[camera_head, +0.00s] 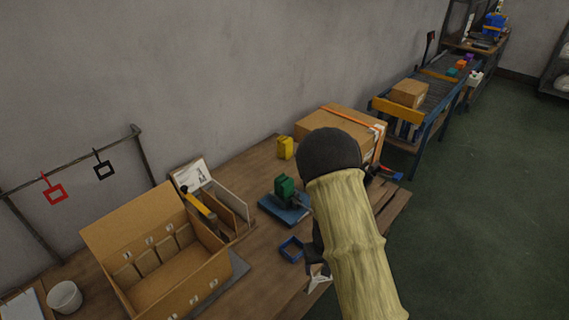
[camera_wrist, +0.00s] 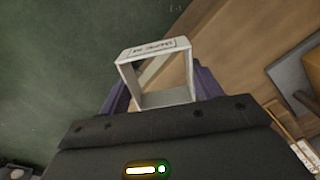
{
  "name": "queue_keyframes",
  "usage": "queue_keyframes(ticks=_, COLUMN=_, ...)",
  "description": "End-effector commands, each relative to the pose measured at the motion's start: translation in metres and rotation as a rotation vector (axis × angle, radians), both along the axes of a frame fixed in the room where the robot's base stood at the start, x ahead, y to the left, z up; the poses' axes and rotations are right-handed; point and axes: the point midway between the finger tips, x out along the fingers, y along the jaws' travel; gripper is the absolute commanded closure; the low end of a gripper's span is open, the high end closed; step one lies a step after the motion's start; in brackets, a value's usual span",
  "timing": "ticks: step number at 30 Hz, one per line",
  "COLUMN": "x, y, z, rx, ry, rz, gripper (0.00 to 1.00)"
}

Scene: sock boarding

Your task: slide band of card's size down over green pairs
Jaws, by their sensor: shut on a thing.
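My gripper (camera_wrist: 161,88) is shut on a white square band (camera_wrist: 155,49) with dark print on one face; the band's opening shows between the purplish fingers. In the head view the white band (camera_head: 319,282) is partly hidden by my arm, near the table's front edge. The green pairs (camera_head: 285,188) stand upright on a blue base (camera_head: 283,210), beyond and left of the band, apart from it. A card (camera_head: 191,174) leans at the back of a small rack; its print is too small to read.
A blue band (camera_head: 291,248) lies on the table between the blue base and my gripper. Red (camera_head: 56,193) and black (camera_head: 104,170) bands hang on a rail. An open divided carton (camera_head: 130,228) stands left; a strapped box (camera_head: 335,122) and a yellow block (camera_head: 285,147) stand behind.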

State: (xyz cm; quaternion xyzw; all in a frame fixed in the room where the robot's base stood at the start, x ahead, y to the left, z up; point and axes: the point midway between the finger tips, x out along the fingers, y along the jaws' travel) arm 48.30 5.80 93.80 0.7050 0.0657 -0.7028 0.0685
Motion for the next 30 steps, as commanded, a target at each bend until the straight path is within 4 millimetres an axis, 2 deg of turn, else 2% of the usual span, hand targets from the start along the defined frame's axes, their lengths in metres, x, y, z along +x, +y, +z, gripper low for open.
queue_keyframes(ticks=3, x=0.006, y=-0.028, z=-0.024, rx=0.002, ry=0.003, rz=-0.091, gripper=0.56)
queue_keyframes(ticks=6, x=0.008, y=-0.045, z=-0.053, rx=0.004, ry=0.004, rz=-0.148, gripper=0.56)
queue_keyframes(ticks=12, x=0.010, y=-0.055, z=-0.091, rx=0.005, ry=0.003, rz=-0.184, gripper=0.56)
queue_keyframes(ticks=18, x=0.010, y=-0.056, z=-0.127, rx=0.004, ry=0.003, rz=-0.189, gripper=0.56)
queue_keyframes(ticks=22, x=0.010, y=-0.056, z=-0.136, rx=0.005, ry=0.002, rz=-0.188, gripper=0.56)
queue_keyframes(ticks=30, x=0.010, y=-0.055, z=-0.134, rx=0.005, ry=0.003, rz=-0.187, gripper=0.56)
